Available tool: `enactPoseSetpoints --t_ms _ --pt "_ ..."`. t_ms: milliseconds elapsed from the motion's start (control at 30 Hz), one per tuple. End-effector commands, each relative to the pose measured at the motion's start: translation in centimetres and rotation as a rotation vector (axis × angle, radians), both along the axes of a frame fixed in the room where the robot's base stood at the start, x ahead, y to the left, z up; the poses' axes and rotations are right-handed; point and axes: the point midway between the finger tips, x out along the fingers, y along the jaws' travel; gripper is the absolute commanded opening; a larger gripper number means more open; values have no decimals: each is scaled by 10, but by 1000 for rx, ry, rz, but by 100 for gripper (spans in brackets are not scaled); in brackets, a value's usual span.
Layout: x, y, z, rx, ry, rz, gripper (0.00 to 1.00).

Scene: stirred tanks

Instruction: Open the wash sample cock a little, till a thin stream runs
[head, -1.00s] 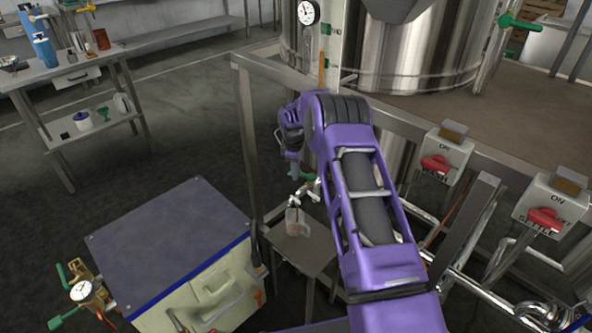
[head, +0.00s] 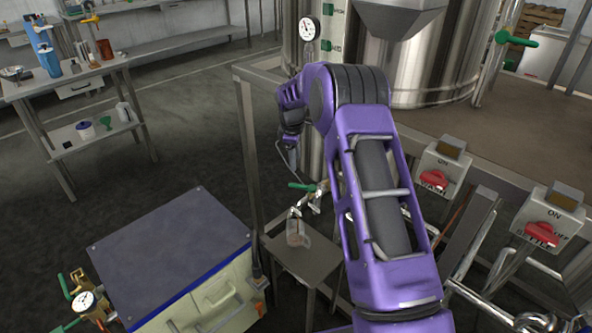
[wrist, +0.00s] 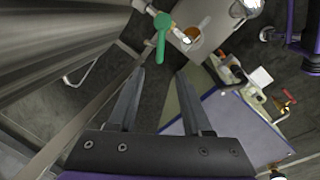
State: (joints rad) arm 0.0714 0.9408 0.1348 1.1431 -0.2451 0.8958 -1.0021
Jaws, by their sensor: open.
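The sample cock with a green lever (head: 301,187) sticks out below the steel tank, left of my arm. Its lever also shows near the top of the wrist view (wrist: 162,32). A clear beaker (head: 297,232) with something reddish-brown low in it is under the cock; it shows as a round rim in the wrist view (wrist: 195,38). I cannot make out any stream. My gripper (wrist: 160,74) is open and empty, its fingers apart and pointing toward the lever without touching it. In the head view the fingers are small and dark, above the lever.
A small metal stand (head: 312,262) is under the beaker. A cabinet with a grey top (head: 165,245) stands at lower left. A frame post (head: 250,150) rises left of the cock. Switch boxes WASH (head: 440,170) and SETTLE (head: 552,218) are at right.

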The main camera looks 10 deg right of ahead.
Motion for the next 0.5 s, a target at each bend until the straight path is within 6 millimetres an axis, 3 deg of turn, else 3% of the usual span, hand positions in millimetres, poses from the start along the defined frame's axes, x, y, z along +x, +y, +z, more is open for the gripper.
enactPoseSetpoints --t_ms 33,200,500 --pt "-2 1 14 0 -2 0 49" --pt "-7 4 42 1 -2 0 49" --pt "-11 5 58 0 1 1 49"
